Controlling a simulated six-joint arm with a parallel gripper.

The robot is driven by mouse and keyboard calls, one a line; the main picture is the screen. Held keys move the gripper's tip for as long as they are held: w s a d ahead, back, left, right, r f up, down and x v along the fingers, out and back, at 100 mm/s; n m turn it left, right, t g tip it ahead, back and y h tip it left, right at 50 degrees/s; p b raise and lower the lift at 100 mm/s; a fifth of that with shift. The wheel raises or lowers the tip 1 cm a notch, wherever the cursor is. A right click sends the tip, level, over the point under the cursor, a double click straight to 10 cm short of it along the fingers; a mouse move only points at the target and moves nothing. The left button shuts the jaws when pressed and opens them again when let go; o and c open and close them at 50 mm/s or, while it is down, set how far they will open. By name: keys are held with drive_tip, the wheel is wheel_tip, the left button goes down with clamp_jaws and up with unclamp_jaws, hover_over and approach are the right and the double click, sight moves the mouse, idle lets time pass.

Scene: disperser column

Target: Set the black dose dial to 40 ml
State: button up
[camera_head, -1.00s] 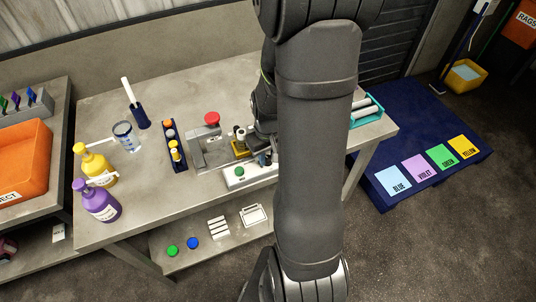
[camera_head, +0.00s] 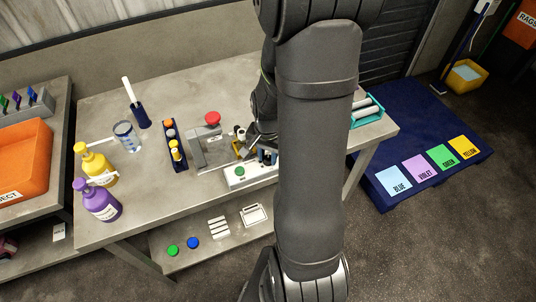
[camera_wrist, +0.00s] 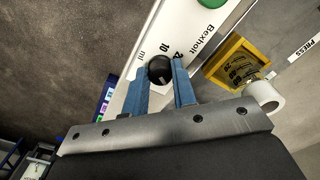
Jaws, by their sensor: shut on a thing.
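The black dose dial (camera_wrist: 159,68) is on a white panel (camera_wrist: 140,92) in the wrist view. My gripper (camera_wrist: 161,76) has its two blue fingers on either side of the dial, shut on it. The printed marks "10", "20" and "ml" show around the dial; other marks are hidden by the fingers. I cannot tell which mark the dial points to. In the head view the white panel (camera_head: 236,183) stands near the table's front edge, and my arm hides much of it.
A green button (camera_wrist: 212,2) sits on the same panel. A yellow-framed part (camera_wrist: 236,63) and a white cylinder (camera_wrist: 262,96) are close to the right finger. In the head view, a red button (camera_head: 212,118) stands behind the panel, with bottles (camera_head: 101,200) at the left.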

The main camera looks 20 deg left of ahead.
drive_tip(key=shift+m, duration=0.9)
drive_tip(key=o, duration=1)
wheel_tip(320, 180, up, 17)
drive_tip(key=shift+r, duration=0.2)
wheel_tip(320, 180, down, 18)
drive_tip(key=shift+r, duration=0.25)
idle(0.5)
drive_tip(key=shift+r, duration=0.15)
